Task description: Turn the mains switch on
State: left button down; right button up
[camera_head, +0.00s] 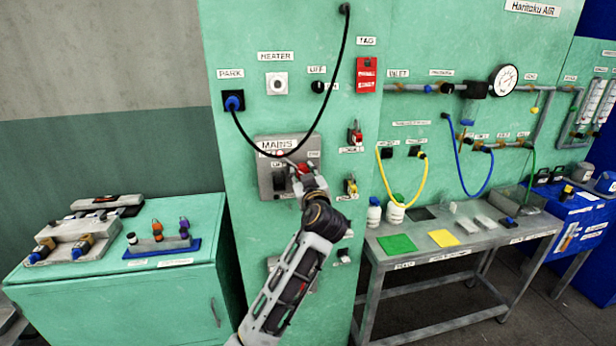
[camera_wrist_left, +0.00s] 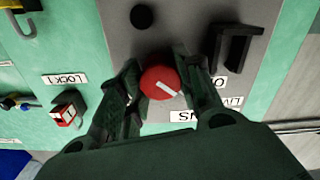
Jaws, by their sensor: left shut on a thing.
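The grey mains panel (camera_head: 266,190) is on the green wall cabinet, with a MAINS label (camera_head: 277,144) at its top. In the left wrist view, a round red knob (camera_wrist_left: 160,82) with a white bar sits on the panel (camera_wrist_left: 185,22). My left gripper (camera_head: 293,168) reaches the panel from below. Its fingers are at either side of the knob, and the gripper (camera_wrist_left: 158,88) is shut on it. A black handle (camera_wrist_left: 233,46) stands out beside the knob, apart from the fingers. The gripper hides part of the panel in the head view. My right gripper is not in view.
A green cabinet (camera_head: 120,285) stands left, and a metal table (camera_head: 470,243) right.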

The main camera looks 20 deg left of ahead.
pick_arm(q)
jog(key=m+p, duration=0.4)
jog(key=m, duration=0.5)
jog(key=shift+m, duration=0.4)
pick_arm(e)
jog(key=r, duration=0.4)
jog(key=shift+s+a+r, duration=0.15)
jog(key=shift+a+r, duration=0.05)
pick_arm(q)
jog(key=shift+f, duration=0.1)
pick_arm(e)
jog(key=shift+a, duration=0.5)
